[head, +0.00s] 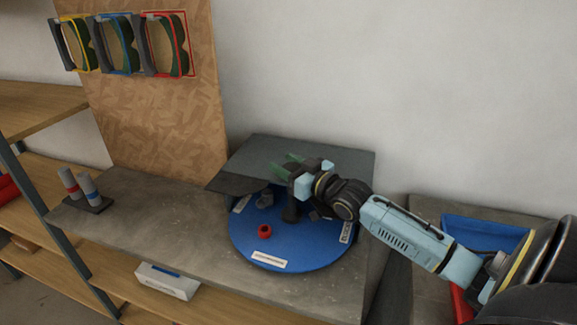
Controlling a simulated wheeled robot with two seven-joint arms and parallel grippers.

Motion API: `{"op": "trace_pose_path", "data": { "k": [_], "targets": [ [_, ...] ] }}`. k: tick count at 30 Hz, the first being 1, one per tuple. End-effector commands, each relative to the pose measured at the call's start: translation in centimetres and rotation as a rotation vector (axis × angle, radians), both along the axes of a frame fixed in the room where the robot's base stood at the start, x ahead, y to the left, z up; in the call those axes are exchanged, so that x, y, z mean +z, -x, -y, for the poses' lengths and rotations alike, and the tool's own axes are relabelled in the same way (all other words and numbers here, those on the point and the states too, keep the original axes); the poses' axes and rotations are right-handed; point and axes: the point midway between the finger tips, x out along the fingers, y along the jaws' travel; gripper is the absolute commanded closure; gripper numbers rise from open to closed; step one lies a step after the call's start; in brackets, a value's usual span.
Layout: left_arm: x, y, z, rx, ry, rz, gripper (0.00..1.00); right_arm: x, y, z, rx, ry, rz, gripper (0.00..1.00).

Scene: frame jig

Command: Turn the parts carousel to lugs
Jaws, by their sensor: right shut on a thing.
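The parts carousel is a round blue disc (300,258) on the grey bench, its back part under a dark grey cover (320,153). A red ring-shaped part (264,232) and grey parts (265,200) lie on the disc. My right gripper (293,187) is over the disc, shut on the dark upright post (291,211). The fingertips are partly hidden. My left gripper is out of view.
A stand with two grey cylinders (88,189) is at the bench's left end. A chipboard panel (165,110) carries several framed holders (120,43). A white box (168,282) is on the shelf below. A blue bin (480,234) stands at right.

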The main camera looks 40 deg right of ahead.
Motion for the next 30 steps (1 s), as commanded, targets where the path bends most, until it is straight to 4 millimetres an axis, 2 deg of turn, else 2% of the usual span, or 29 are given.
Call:
{"op": "trace_pose_path", "data": {
  "k": [7,8,12,23,30],
  "targets": [
    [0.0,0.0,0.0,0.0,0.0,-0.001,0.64,0.2,0.0,0.0,-0.001,0.002,0.003,0.96],
    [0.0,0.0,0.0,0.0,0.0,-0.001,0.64,0.2,0.0,0.0,-0.001,0.002,0.003,0.52],
    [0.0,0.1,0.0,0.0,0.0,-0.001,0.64,0.1,0.0,0.0,-0.001,0.001,0.001,0.34],
    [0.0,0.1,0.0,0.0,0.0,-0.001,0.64,0.0,0.3,0.1,-0.002,0.0,-0.002,0.33],
    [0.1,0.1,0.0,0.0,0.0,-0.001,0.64,-0.1,3.0,0.4,-0.001,0.003,-0.006,0.33]
  ]
}}
